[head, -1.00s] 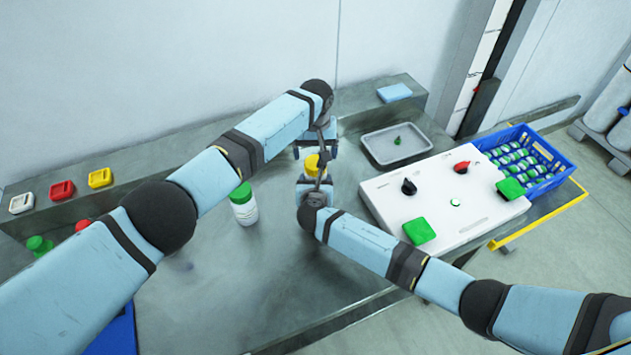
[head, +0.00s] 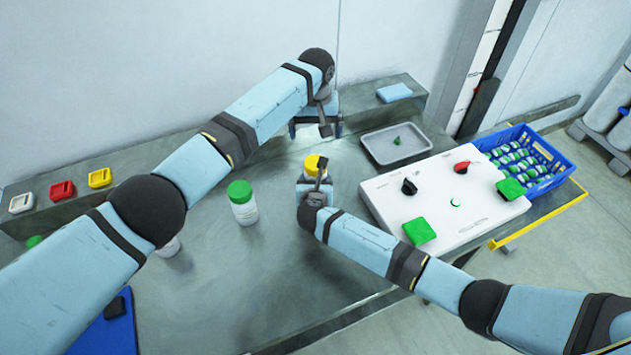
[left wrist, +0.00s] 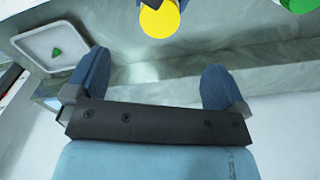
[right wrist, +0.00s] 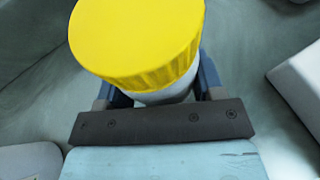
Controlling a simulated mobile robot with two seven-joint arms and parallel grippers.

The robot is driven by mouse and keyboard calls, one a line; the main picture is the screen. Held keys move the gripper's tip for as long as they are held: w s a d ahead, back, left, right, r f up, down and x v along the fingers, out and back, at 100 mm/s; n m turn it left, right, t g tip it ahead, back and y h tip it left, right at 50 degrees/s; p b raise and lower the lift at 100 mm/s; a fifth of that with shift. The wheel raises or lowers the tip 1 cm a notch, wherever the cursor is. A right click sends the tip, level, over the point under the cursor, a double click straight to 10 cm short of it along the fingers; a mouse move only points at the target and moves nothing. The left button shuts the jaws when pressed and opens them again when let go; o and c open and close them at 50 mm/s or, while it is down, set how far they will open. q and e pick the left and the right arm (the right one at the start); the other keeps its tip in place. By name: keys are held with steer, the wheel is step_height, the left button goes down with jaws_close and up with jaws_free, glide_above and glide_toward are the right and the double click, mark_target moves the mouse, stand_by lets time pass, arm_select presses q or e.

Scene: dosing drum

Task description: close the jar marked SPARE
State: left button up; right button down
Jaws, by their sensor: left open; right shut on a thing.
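A jar with a yellow lid (head: 314,164) stands in my right gripper (head: 315,182). That gripper is shut on the jar's pale body, below the lid. In the right wrist view the yellow lid (right wrist: 138,40) sits on top of the jar and looks roughly level. My left gripper (head: 316,131) is open and empty, behind the jar and apart from it. In the left wrist view the yellow lid (left wrist: 160,18) lies beyond the open fingers. No label reading SPARE is legible in any view.
A white jar with a green lid (head: 241,200) stands left of the held jar. Another pale jar (head: 169,248) is partly behind my left arm. A grey tray (head: 396,146) holds a small green piece. A white panel with knobs (head: 450,205) and a blue crate (head: 525,160) are at right.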

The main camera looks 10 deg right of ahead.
arm_select(q)
step_height(320, 180, up, 5)
steer(key=shift+r, duration=0.2)
arm_select(e)
steer(key=shift+c, duration=0.8)
jaws_free()
arm_select(q)
steer(key=shift+f+b, duration=0.3)
arm_select(e)
steer(key=v, duration=1.3)
steer(key=shift+s+r, duration=0.25)
steer(key=shift+s, duration=0.05)
